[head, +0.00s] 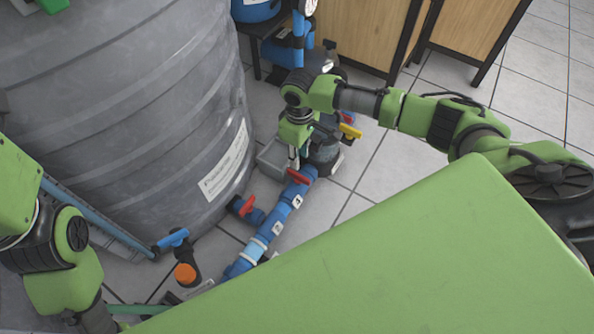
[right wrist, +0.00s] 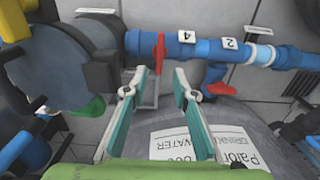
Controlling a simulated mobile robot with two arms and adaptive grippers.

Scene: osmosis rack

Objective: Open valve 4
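A red valve handle (head: 298,177) sits across the blue pipe (head: 285,207), beside a white label; in the right wrist view that label (right wrist: 187,36) reads 4. The same red handle (right wrist: 160,52) shows there, crosswise to the pipe. My right gripper (head: 294,158) is just above the handle in the head view. In the right wrist view its two fingers (right wrist: 154,86) are spread apart and empty, with the handle's near end about level with the gap between the tips. Contact cannot be told. My left arm shows at the lower left; its gripper is out of view.
A large grey tank (head: 120,100) stands left of the pipe. A second red handle (head: 246,207) is close to the tank. A yellow handle (head: 350,131) and a dark pump body (head: 322,153) are near my right gripper. Tiled floor (head: 375,170) is clear to the right.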

